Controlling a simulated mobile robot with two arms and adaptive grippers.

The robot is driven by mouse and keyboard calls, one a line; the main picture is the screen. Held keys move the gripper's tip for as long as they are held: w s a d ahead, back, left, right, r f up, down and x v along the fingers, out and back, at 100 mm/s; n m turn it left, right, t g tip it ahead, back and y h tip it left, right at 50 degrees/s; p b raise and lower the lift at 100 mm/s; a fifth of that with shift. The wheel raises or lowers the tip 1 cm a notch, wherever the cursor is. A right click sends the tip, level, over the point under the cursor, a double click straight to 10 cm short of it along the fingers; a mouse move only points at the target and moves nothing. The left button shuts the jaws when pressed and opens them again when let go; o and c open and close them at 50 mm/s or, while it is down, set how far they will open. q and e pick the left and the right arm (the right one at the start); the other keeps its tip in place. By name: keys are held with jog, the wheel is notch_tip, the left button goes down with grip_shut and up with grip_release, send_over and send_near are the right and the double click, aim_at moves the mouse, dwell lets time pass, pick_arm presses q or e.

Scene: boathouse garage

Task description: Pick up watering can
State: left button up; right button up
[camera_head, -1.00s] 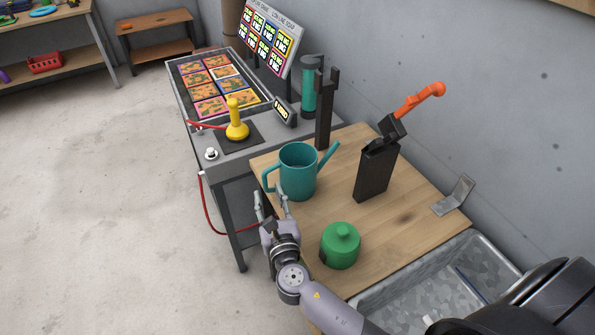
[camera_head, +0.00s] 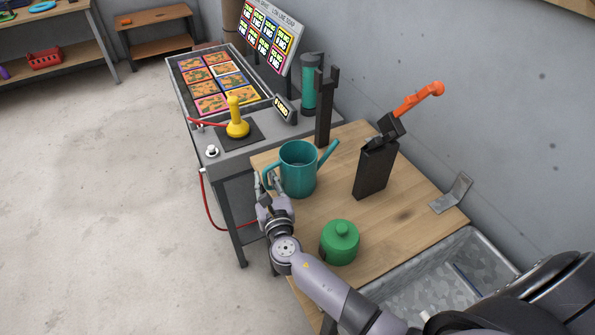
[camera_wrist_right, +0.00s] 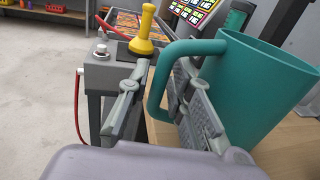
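The teal watering can (camera_head: 299,170) stands upright on the wooden tabletop (camera_head: 400,215), its handle to the left and its spout pointing right. My right gripper (camera_head: 266,183) is at the can's handle. In the right wrist view the can (camera_wrist_right: 255,90) fills the right side, and my right gripper (camera_wrist_right: 155,100) is open with one finger on each side of the handle (camera_wrist_right: 165,85). The right finger lies between the handle and the can body. A gap shows between the left finger and the handle. My left gripper is not in the head view.
A green lidded pot (camera_head: 340,242) stands in front of the can. A black holder (camera_head: 375,170) with an orange-handled tool stands to its right. A grey game console (camera_head: 225,135) with a yellow joystick (camera_head: 236,120) is behind. A metal basin (camera_head: 385,290) is at the front right.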

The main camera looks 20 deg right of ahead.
grip_shut()
jog(key=shift+r, duration=0.1)
dwell(0.5)
